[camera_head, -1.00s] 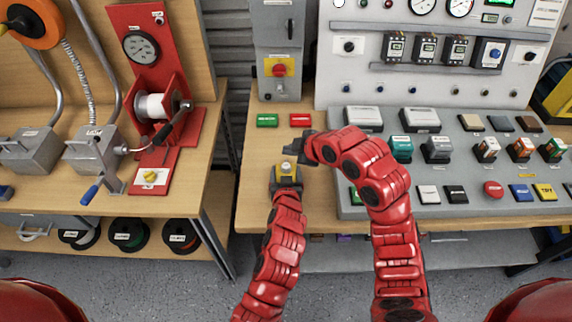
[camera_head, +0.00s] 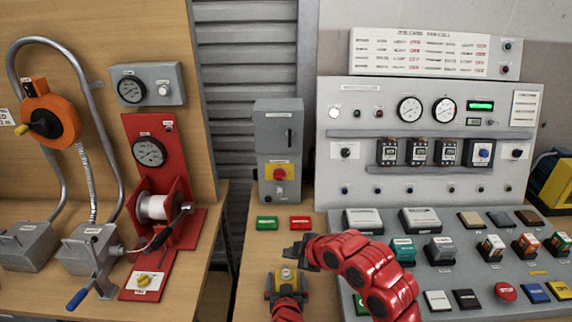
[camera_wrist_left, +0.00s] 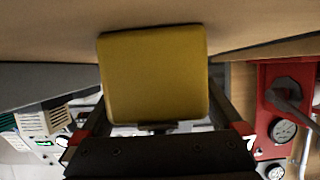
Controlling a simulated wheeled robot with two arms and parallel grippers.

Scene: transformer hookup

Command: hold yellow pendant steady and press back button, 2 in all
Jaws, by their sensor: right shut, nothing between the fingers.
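The yellow pendant (camera_head: 286,280) is near the bench's front left in the head view, with a small pale knob or button on its top. My left gripper (camera_head: 286,291) is shut on it from below. In the left wrist view the yellow pendant (camera_wrist_left: 153,75) fills the middle between the two fingers of my left gripper (camera_wrist_left: 158,128). My right gripper (camera_head: 294,252) is shut and empty, just behind and above the pendant in the picture. I cannot tell whether it touches the pendant. The pendant's individual buttons are too small to tell apart.
Green (camera_head: 267,223) and red (camera_head: 301,223) labelled blocks lie behind the grippers. A grey switch box (camera_head: 279,140) stands at the back. A sloped console (camera_head: 420,270) with many buttons lies right. A red winch stand (camera_head: 150,215) is on the left bench, across a gap.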

